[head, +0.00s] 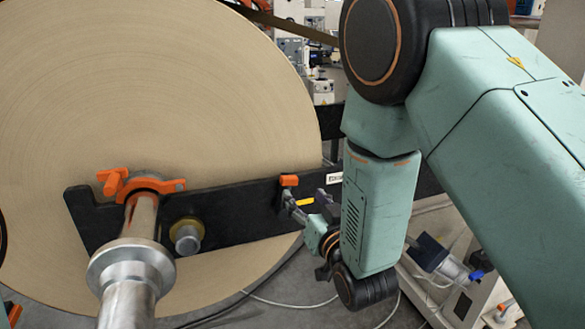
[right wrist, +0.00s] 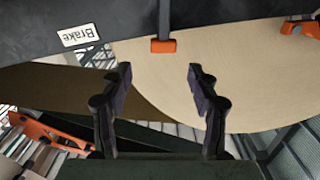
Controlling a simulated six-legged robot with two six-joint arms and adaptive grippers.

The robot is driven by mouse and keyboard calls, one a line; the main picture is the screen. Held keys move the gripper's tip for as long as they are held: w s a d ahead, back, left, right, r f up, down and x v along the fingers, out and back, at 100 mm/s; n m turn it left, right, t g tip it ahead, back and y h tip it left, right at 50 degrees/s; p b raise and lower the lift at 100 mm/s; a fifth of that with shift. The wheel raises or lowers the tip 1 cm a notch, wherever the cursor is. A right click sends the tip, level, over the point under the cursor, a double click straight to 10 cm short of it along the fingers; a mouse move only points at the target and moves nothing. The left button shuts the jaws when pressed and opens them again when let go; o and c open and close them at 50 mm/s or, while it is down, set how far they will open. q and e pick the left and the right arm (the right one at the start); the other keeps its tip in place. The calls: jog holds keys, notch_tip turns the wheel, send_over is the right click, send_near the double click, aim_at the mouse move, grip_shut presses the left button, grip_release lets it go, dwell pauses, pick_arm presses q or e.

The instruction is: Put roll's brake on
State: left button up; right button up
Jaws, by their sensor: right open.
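The large kraft paper roll (head: 150,80) fills the left of the head view. A black arm (head: 235,210) crosses its face and carries a small brake lever with an orange handle (head: 289,181). A white label (head: 334,178) sits to the right of the lever; in the right wrist view the label (right wrist: 79,34) reads "Brake" upside down. There the orange handle (right wrist: 163,46) lies ahead of and between my fingers. My right gripper (head: 308,206) is open and empty, just below and right of the lever, apart from it; its fingers also show in the right wrist view (right wrist: 160,85). My left gripper is not in view.
A metal shaft (head: 130,270) with an orange clamp (head: 143,185) sticks out from the roll's centre. A brass-collared knob (head: 186,237) is beside it. A pale machine frame (head: 470,290) with a motor stands at the lower right. Cables lie on the grey floor.

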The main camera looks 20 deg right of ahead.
aim_at(291, 180)
jog(key=w, duration=0.3)
jog(key=w+a, duration=0.1)
jog(key=w, duration=0.2)
jog(key=shift+w+a+r, duration=0.15)
jog(key=shift+w+d, duration=0.5)
jog(key=shift+w, duration=0.05)
jog(key=shift+w+a, duration=0.15)
jog(key=shift+a, duration=0.35)
jog(key=shift+d, duration=0.45)
jog(key=c, duration=0.5)
jog(key=shift+a, duration=0.3)
jog(key=c, duration=0.4)
jog(key=shift+d, duration=0.15)
grip_shut()
